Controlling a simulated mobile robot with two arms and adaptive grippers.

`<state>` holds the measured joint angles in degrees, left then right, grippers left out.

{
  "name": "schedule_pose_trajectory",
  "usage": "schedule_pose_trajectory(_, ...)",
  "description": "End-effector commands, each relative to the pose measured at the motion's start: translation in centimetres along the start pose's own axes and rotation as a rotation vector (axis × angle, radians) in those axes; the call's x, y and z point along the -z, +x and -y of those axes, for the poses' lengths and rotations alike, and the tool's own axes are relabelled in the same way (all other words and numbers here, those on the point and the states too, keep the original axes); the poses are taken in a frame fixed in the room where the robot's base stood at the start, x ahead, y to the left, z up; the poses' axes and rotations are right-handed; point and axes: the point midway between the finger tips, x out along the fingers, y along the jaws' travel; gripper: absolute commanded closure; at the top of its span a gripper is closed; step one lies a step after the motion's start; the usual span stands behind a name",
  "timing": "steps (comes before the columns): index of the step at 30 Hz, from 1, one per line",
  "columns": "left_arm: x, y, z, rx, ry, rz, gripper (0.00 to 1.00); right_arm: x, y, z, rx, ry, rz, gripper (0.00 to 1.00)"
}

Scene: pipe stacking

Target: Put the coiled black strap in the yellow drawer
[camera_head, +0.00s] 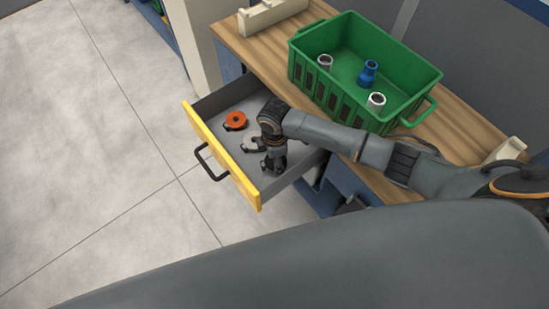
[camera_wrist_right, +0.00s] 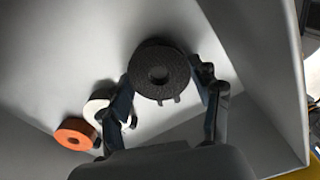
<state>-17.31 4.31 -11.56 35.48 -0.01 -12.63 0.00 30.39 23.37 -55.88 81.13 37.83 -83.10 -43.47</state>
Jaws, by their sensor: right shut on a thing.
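The yellow drawer (camera_head: 222,155) is pulled open, with its black handle on the front and a grey inside. My right gripper (camera_head: 272,165) reaches down into the drawer near its right end. In the right wrist view the right gripper (camera_wrist_right: 165,85) is shut on the coiled black strap (camera_wrist_right: 160,88), a dark ring with a hole in its middle, one finger on each side. The strap is over the drawer's grey floor; I cannot tell whether it touches it. In the head view the strap is mostly hidden by the gripper. My left gripper is not in view.
In the drawer lie an orange roll (camera_head: 235,120) and a white piece (camera_head: 252,145), both left of the gripper. A green crate (camera_head: 330,100) with a blue piece (camera_head: 367,73) and grey pipe pieces stands on the wooden worktop (camera_head: 262,48).

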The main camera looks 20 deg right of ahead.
Motion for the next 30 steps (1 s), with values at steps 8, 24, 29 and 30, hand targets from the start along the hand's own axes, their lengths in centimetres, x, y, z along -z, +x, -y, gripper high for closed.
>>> schedule_pose_trajectory(8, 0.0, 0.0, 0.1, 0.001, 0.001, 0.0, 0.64, 0.1, 0.1, 0.0, -0.001, 0.0, -0.001, 0.7)
schedule_pose_trajectory(24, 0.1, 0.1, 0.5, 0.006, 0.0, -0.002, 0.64, 0.1, 0.3, 0.0, -0.001, 0.0, -0.001, 0.14)
schedule_pose_trajectory(29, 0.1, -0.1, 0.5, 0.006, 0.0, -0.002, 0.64, 0.1, -0.7, -0.1, -0.003, 0.0, -0.002, 0.14)
schedule_pose_trajectory(30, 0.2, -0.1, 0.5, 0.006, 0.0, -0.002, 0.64, 0.1, -1.3, -0.1, -0.004, 0.0, -0.003, 0.14)
